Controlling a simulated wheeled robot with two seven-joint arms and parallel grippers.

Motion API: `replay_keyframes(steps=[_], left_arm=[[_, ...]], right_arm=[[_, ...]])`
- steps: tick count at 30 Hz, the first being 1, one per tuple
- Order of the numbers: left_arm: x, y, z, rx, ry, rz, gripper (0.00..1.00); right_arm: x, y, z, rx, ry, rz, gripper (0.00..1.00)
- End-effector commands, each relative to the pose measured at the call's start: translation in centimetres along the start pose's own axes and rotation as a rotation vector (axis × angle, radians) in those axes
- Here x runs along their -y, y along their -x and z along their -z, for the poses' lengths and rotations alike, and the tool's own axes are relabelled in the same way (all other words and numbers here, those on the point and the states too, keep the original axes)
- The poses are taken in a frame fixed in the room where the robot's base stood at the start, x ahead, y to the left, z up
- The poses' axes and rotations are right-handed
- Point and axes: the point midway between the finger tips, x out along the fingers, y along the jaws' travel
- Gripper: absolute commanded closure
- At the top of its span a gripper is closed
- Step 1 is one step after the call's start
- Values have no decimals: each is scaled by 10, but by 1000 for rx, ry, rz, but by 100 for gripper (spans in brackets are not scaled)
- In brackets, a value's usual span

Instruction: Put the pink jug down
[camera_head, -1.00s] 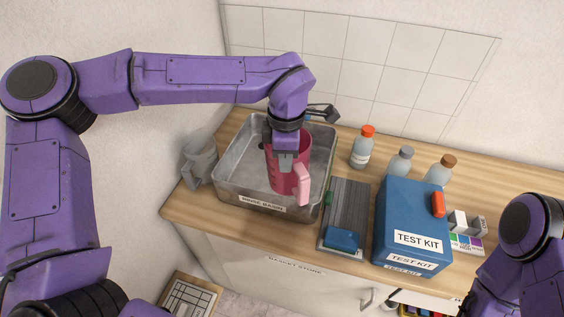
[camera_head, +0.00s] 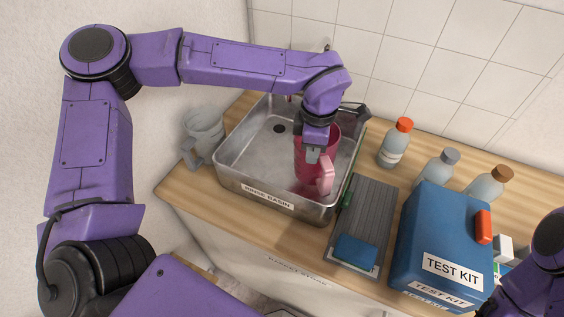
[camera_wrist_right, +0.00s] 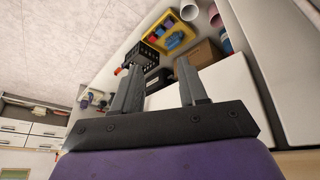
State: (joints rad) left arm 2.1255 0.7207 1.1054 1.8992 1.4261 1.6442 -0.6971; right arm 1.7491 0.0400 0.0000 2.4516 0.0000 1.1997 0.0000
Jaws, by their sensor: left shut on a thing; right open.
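The pink jug (camera_head: 303,167) is in the head view, at the right side of the metal rinse basin (camera_head: 237,160), with its handle towards the front right. My left gripper (camera_head: 314,153) comes down on it from above and is shut on it. The jug looks upright; I cannot tell whether its base touches the basin floor. My right gripper (camera_wrist_right: 160,95) shows in the right wrist view with its two fingers apart and nothing between them.
A grey jug (camera_head: 203,132) stands left of the basin. Right of it lie a ridged grey board (camera_head: 364,207) with a blue block (camera_head: 355,251), and a blue test kit box (camera_head: 437,235). Several bottles (camera_head: 395,145) stand behind. Bare wooden counter (camera_head: 190,187) shows at the front left.

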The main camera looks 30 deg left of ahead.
Motion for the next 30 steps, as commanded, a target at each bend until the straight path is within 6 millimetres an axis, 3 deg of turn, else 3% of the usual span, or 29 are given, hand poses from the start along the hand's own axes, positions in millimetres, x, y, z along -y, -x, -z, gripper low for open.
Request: replay_keyframes(steps=[1,4,6,14,19,21,30], left_arm=[[-1,-20,-1,-1,0,1,100],[-2,-38,-2,-2,-2,2,100],[-8,-27,13,1,3,1,100],[-16,-26,45,0,1,2,100],[-24,-27,79,1,2,2,100],[-23,-42,76,-1,-3,2,100],[-23,-38,75,-2,-2,3,100]], right_arm=[[2,-19,-7,-2,-1,1,57],[4,-36,-13,-3,-1,2,57],[3,-27,-10,-2,-1,1,57],[3,-28,-10,-2,-1,1,57],[3,-29,-11,-2,-1,1,57],[5,-46,-18,-3,-1,2,57],[5,-44,-17,-2,-1,1,57]])
